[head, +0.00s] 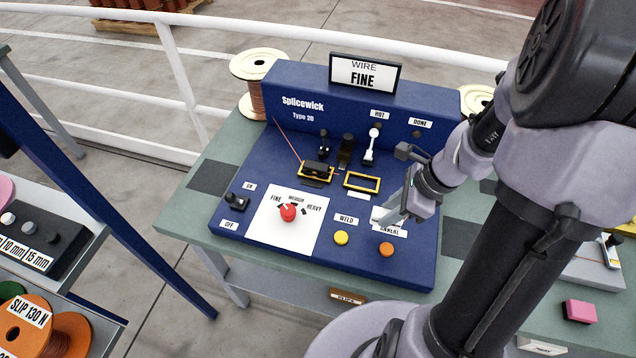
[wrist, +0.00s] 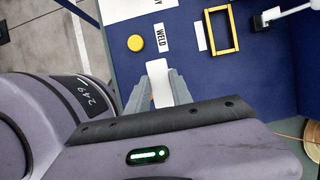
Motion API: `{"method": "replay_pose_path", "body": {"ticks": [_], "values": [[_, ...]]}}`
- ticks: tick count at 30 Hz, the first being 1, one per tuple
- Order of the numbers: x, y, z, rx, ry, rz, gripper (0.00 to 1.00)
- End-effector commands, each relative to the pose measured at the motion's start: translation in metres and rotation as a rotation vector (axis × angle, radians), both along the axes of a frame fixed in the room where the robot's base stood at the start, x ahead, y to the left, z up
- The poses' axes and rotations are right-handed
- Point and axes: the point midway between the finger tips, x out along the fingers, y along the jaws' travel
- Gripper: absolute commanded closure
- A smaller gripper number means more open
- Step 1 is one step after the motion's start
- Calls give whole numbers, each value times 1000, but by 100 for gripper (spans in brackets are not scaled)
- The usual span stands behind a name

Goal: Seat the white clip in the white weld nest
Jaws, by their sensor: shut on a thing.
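My gripper (wrist: 159,84) is shut on the white clip (wrist: 159,82), which shows between its two fingers in the wrist view. In the head view my gripper (head: 392,212) is over the right front of the blue Splicewick machine (head: 262,222), by the ANNEAL label. An empty yellow-framed nest (head: 361,181) lies behind and left of it, with a white lever (head: 371,148) behind it. The wrist view shows this nest (wrist: 220,30) apart from the clip. A second yellow-framed nest (head: 302,176) holds a dark block (head: 318,167).
The WIRE sign (head: 364,74) reads FINE and stands on the raised back. A yellow button (head: 341,238), an orange button (head: 386,249) and a red knob (head: 288,212) sit at the front. A thin reddish wire (head: 288,141) runs to the left nest. A wire spool (head: 257,72) stands behind.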

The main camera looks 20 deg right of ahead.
Motion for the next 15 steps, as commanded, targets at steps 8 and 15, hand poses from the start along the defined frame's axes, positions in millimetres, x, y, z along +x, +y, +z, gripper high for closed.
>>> {"method": "replay_pose_path", "body": {"ticks": [8, 15], "values": [[88, -3, -11, -1, -1, 3, 100], [150, -6, -16, -1, -1, 0, 100]]}}
